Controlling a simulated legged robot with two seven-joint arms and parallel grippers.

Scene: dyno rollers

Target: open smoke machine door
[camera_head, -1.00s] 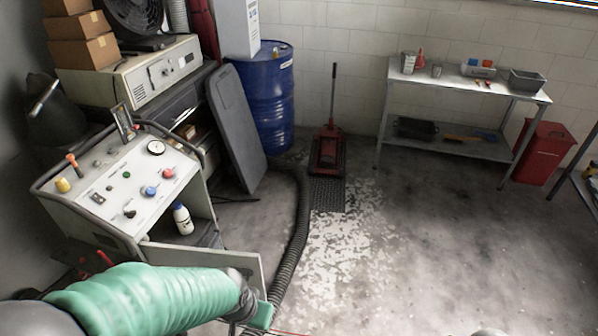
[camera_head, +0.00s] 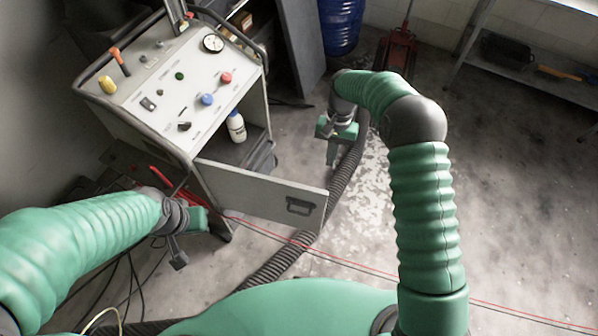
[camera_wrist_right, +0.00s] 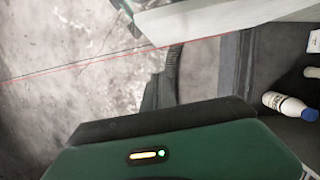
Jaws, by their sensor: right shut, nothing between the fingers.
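The smoke machine (camera_head: 165,95) is a white cart with a sloped panel of knobs and a gauge, at the upper left in the head view. Its white door (camera_head: 250,188) stands swung out from the cabinet front, with a black handle (camera_head: 300,206) near its free end. The open cabinet shows a white bottle (camera_head: 236,127), which is also in the right wrist view (camera_wrist_right: 288,104). My right gripper (camera_head: 331,158) is shut and empty, beyond the door's free end and apart from the handle. My left gripper (camera_head: 180,260) is low, left of the door; its fingers are unclear.
A black ribbed hose (camera_head: 345,175) runs along the floor past the door's end. Thin red lines cross the floor. A blue barrel (camera_head: 341,25), a red jack (camera_head: 397,50) and a metal shelf table (camera_head: 520,60) stand at the back. The floor to the right is clear.

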